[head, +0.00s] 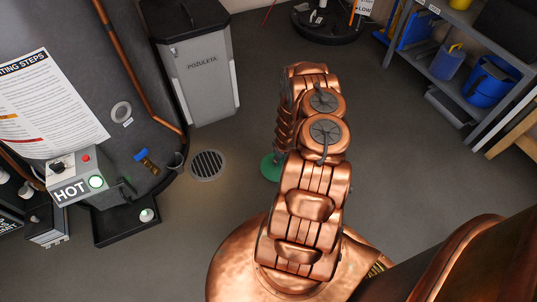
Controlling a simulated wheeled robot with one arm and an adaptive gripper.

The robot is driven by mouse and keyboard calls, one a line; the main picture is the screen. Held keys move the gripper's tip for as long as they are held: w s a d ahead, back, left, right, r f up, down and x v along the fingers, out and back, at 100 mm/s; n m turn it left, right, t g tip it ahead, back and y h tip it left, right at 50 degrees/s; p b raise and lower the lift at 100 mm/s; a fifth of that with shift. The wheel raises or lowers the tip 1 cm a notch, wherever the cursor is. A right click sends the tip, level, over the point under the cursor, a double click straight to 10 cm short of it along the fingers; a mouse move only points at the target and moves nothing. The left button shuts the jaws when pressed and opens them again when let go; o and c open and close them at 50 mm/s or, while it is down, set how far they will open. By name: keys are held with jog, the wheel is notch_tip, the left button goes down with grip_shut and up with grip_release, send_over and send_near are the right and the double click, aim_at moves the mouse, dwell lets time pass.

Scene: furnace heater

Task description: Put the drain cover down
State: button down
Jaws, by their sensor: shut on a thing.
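A green round disc (269,168), which looks like the drain cover, shows at the left side of my copper arm. Its right part is hidden behind the arm. My gripper (277,152) is mostly hidden beside the arm, just above the disc, and is shut on it. I cannot tell how high the disc is above the floor. The round slotted floor drain (207,165) lies to the left of the disc, with its dark slots uncovered.
The large grey heater tank (85,80) with a HOT box (72,187) stands at left. A grey bin (200,75) is behind the drain. A shelf (465,50) with blue containers is at upper right. The grey floor between is clear.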

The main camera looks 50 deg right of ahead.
aim_at(269, 155)
jog(key=shift+w+d+f+b, duration=0.1)
jog(key=shift+w+f+b, duration=0.1)
jog(key=shift+w+b, duration=0.25)
jog(key=shift+w+d+f+b, duration=0.1)
jog(key=shift+w+f+b, duration=0.05)
jog(key=shift+w+b, duration=0.3)
jog(key=w+b, duration=0.1)
jog(key=w, duration=0.1)
jog(key=w+b, duration=0.1)
jog(key=w, duration=0.1)
jog(key=w+b, duration=0.2)
jog(key=shift+d, duration=0.35)
jog(key=shift+f+b, duration=1.05)
jog(key=shift+f, duration=0.85)
jog(key=shift+r, duration=0.15)
jog(key=c, duration=0.7)
grip_release()
